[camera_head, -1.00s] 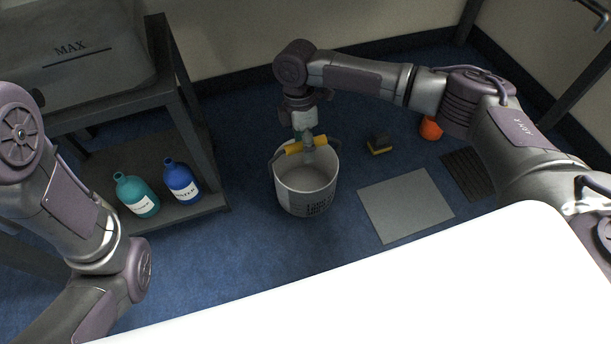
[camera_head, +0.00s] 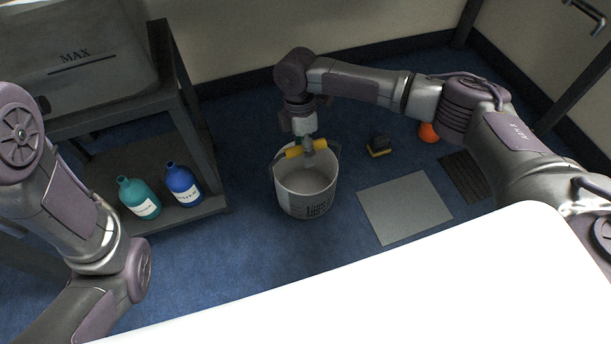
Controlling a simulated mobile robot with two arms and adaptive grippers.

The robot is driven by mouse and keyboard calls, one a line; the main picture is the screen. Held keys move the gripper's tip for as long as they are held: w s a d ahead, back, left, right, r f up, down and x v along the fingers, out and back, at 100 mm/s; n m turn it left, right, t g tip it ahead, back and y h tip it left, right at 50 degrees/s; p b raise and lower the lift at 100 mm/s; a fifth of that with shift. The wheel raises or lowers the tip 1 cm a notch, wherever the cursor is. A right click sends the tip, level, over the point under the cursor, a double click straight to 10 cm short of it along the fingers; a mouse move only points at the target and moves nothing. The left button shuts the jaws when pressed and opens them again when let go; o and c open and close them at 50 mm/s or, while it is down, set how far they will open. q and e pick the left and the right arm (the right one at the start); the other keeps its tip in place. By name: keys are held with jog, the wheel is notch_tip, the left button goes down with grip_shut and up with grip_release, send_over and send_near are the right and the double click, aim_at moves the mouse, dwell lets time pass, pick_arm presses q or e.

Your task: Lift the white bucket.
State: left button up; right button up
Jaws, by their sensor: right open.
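The white bucket (camera_head: 305,190) stands upright on the blue floor in the middle of the view, with dark printing on its front. Its handle has a yellow grip (camera_head: 294,152) and lies over the bucket's far side. My right gripper (camera_head: 309,147) is open and points down at the yellow grip from above. The fingers overlap the grip in the picture; whether they touch it I cannot tell. My left arm shows at the left edge, but its gripper is not in view.
A grey shelf (camera_head: 196,150) at the left holds a teal bottle (camera_head: 138,198) and a blue bottle (camera_head: 182,184). A light square plate (camera_head: 405,207), a black-and-yellow block (camera_head: 379,147) and an orange object (camera_head: 428,132) are right of the bucket. A white surface (camera_head: 400,290) covers the foreground.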

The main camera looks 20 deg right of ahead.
grip_shut()
dwell(0.4)
